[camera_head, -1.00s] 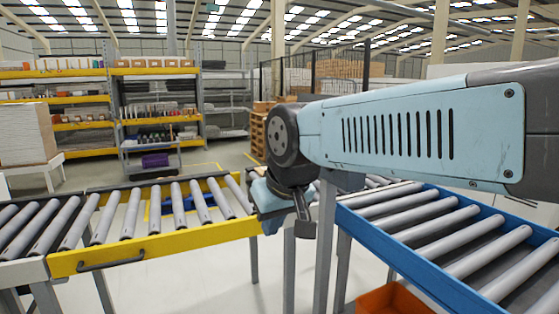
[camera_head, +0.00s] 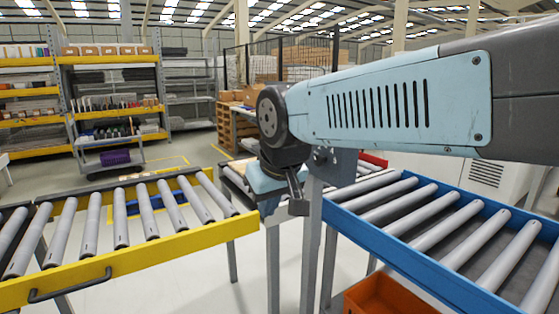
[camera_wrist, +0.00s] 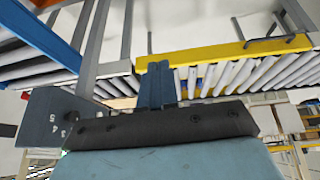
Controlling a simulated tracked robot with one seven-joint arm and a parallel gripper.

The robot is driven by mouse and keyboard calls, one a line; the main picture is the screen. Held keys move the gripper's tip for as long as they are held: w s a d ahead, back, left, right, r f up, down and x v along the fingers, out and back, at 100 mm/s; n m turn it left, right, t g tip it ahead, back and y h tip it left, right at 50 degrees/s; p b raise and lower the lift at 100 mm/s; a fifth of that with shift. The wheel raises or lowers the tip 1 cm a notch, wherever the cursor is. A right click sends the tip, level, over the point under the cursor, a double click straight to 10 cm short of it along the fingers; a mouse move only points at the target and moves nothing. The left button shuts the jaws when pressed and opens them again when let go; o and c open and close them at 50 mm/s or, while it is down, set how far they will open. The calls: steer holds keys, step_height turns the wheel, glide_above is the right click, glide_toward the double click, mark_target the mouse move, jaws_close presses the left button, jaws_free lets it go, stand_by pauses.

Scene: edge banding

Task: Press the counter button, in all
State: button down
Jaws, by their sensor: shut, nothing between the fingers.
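My gripper (camera_head: 268,206) hangs from the wrist at the middle of the head view, over the gap between the two roller conveyors. Its blue-grey fingers are together and empty in the wrist view (camera_wrist: 155,80). A grey bracket (camera_head: 345,168) with dark round parts stands just right of my wrist on a grey post; my arm partly hides it. In the wrist view a blue-grey plate (camera_wrist: 40,118) with digits lies left of the fingers. I cannot tell whether these parts belong to the counter, and I cannot make out its button.
A yellow-framed roller conveyor (camera_head: 150,256) stands at left and a blue-framed one (camera_head: 455,285) at right. A grey post (camera_head: 312,250) rises between them. An orange bin (camera_head: 390,297) sits below the blue conveyor. Shelving (camera_head: 110,60) and open floor lie behind.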

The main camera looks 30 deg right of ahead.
steer(key=w+d+f+n+h, duration=0.1)
steer(key=w+d, duration=0.4)
steer(key=w, duration=0.6)
steer(key=w+d+f+n+h, duration=0.2)
steer(key=w+d+n+h, duration=0.1)
steer(key=w, duration=0.7)
steer(key=w+d+f+n+g+h, duration=0.1)
steer(key=w+d+n+h, duration=0.2)
steer(key=w+d, duration=0.4)
steer(key=w+h, duration=0.1)
steer(key=w, duration=0.3)
steer(key=shift+w+f, duration=0.35)
steer(key=shift+f, duration=0.05)
steer(key=shift+d, duration=0.1)
steer(key=d, duration=0.8)
steer(key=shift+d, duration=0.35)
steer(key=shift+w+d, duration=0.1)
steer(key=shift+d, duration=0.05)
steer(key=shift+d+r, duration=0.1)
steer(key=shift+d, duration=0.15)
